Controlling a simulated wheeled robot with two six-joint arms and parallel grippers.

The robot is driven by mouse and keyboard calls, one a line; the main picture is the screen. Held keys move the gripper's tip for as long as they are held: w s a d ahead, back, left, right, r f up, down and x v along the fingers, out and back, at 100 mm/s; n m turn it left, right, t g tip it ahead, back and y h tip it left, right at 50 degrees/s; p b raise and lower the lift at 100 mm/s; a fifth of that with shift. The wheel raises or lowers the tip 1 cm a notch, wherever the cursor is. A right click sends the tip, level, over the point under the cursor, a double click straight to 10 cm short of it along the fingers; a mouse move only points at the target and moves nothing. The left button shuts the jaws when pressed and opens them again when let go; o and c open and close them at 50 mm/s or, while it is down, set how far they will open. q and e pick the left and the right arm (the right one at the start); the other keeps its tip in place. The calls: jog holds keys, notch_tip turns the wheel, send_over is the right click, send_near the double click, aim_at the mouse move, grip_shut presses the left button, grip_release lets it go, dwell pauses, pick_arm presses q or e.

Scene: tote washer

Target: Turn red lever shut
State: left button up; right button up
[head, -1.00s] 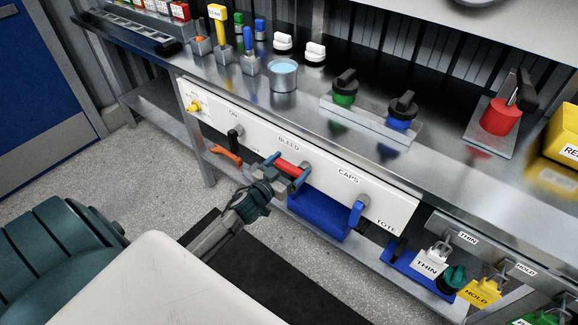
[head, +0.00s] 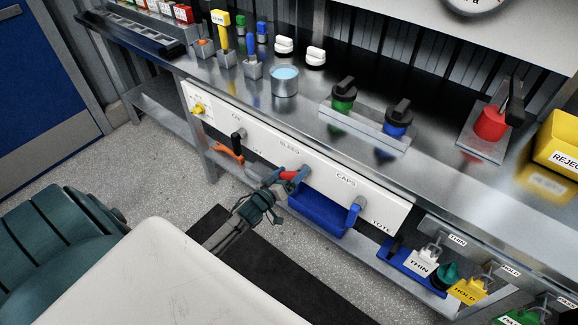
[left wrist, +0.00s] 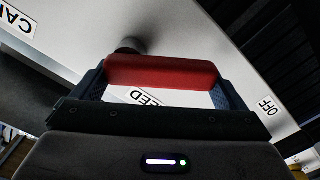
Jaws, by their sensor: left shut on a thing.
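The red lever (head: 289,175) is on the white front panel (head: 340,195) by the BLEED label, left of CAPS. My left gripper (head: 286,180) is shut on it, and fingers and arm partly hide it. In the left wrist view the red bar (left wrist: 162,72) lies across between the two fingers of the gripper (left wrist: 160,84), with its round pivot behind its left part. There an OFF label (left wrist: 266,106) shows to the right, and the bar and gripper partly cover the BLEED label. My right gripper is not in view.
Left on the panel are a black lever (head: 238,135) and a yellow knob (head: 197,109); an orange handle (head: 229,153) is below. The floor in front is clear, with a dark mat (head: 270,265).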

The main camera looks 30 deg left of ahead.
pick_arm(q)
jog(key=shift+d+f+n+p, duration=0.15)
jog(key=shift+n+p, duration=0.35)
jog(key=shift+n, duration=0.5)
jog(key=shift+f+n, duration=0.15)
jog(key=shift+n, duration=0.35)
jog(key=n+p, duration=0.1)
jog(key=n, duration=0.1)
jog(key=d+f+n+p, duration=0.1)
jog(key=n, duration=0.2)
jog(key=shift+d+f, duration=0.1)
jog(key=shift+d+f+n+p, duration=0.1)
jog(key=shift+d+n+p, duration=0.15)
jog(key=shift+n, duration=0.45)
jog(key=shift+d+f+n+p, duration=0.1)
jog(key=shift+n+p, duration=0.2)
jog(key=shift+n, duration=0.4)
jog(key=shift+d+n, duration=0.1)
jog(key=shift+n, duration=0.2)
jog(key=o, duration=1)
jog(key=shift+f, duration=0.1)
jog(key=shift+o, duration=0.2)
